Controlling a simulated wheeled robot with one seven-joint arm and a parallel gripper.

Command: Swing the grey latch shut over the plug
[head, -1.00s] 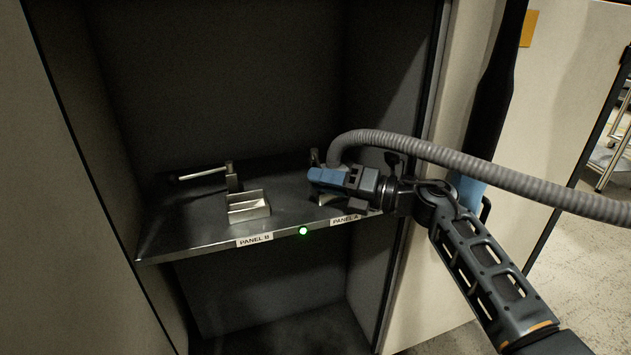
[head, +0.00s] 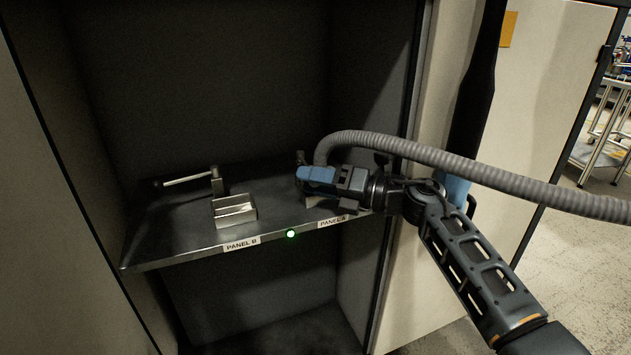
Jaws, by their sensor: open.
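The blue plug (head: 318,178) with a grey corrugated hose (head: 400,147) sits over the shelf above the PANEL A label. Whether it is fully seated in a socket is hidden. My gripper (head: 347,183) is at the plug's right side, its jaws open; the fingertips are small and dark, and I cannot tell whether they touch the plug. A small grey post (head: 301,158) stands just behind the plug, probably part of the PANEL A latch; its arm is hidden. At PANEL B, a grey latch (head: 190,179) on a post points left, swung away from an open metal socket box (head: 235,211).
A green light (head: 291,234) glows on the shelf edge. The hose arches over my arm.

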